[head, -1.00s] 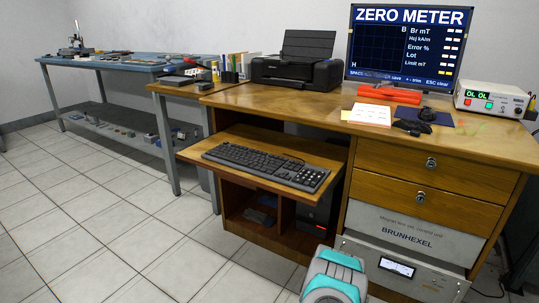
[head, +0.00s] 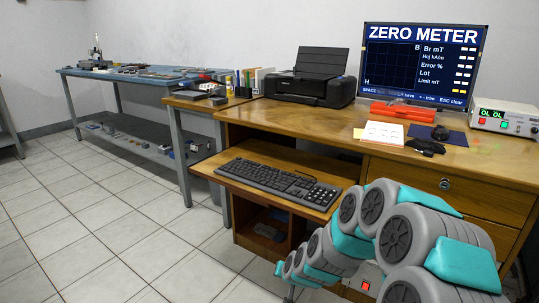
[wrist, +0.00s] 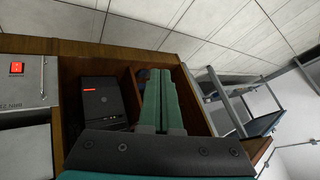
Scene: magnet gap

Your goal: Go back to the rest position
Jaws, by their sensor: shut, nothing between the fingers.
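My gripper (wrist: 160,85) shows in the wrist view as two long green fingers lying side by side, shut and empty. They point toward the open compartment under the desk (head: 290,125), with the floor beyond. In the head view my grey and teal arm (head: 390,240) arches from the lower right corner down to the left, in front of the desk drawers. The gripper's fingertips cannot be made out in the head view.
The pulled-out keyboard tray (head: 215,168) juts out left of my arm. A black computer case (wrist: 101,100) stands in the desk compartment, beside a grey unit with a red switch (wrist: 16,68). A blue workbench (head: 150,78) stands at the left. The tiled floor (head: 90,210) there is clear.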

